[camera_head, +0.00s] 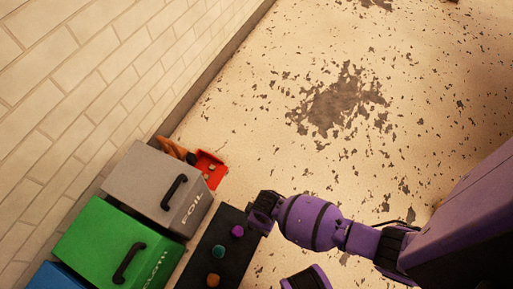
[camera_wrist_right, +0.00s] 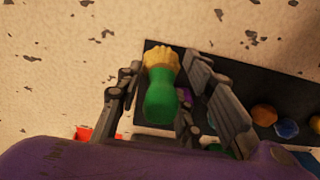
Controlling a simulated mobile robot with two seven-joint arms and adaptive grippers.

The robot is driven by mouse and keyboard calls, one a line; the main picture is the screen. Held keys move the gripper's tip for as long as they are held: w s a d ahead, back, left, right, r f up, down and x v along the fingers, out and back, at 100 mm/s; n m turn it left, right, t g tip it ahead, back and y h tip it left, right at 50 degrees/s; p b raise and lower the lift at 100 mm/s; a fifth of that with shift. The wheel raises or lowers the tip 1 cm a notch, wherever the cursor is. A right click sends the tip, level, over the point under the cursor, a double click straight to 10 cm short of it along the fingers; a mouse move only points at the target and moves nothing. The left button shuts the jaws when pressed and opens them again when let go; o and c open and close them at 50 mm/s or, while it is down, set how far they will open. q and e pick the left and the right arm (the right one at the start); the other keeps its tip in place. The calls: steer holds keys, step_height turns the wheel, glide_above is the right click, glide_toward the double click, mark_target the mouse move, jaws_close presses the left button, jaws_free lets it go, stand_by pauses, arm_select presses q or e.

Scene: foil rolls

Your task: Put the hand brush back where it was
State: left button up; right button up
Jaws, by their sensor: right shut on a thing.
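The hand brush (camera_wrist_right: 165,98) shows in the right wrist view as a rounded green body with yellow bristles at its far end. It lies between the fingers of my right gripper (camera_wrist_right: 165,75), which is shut on it. The brush is seen over the left end of a black mat or tray; I cannot tell whether it touches it. In the head view my right gripper (camera_head: 262,212) is at the upper right end of this black strip (camera_head: 232,214), and the brush is hidden there. My left gripper is not in view.
Coloured round pieces, such as a purple one (camera_head: 237,231) and a teal one (camera_head: 218,251), sit on the black strip. A grey FOIL bin (camera_head: 145,180) and a green bin (camera_head: 95,240) stand by the wall. A red dustpan-like thing (camera_head: 210,165) lies beyond. Floor beyond is clear.

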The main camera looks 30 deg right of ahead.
steer(key=shift+w+a+f+b, duration=0.2)
steer(key=shift+w+f+b, duration=0.25)
steer(key=shift+w+f, duration=0.4)
step_height(320, 180, down, 4)
steer(key=shift+w+r+b, duration=0.1)
steer(key=shift+r+b, duration=0.1)
steer(key=shift+b, duration=0.9)
steer(key=shift+f, duration=0.1)
steer(key=shift+w, duration=0.1)
steer(key=shift+f, duration=0.1)
steer(key=o, duration=1.2)
steer(key=shift+c, duration=0.2)
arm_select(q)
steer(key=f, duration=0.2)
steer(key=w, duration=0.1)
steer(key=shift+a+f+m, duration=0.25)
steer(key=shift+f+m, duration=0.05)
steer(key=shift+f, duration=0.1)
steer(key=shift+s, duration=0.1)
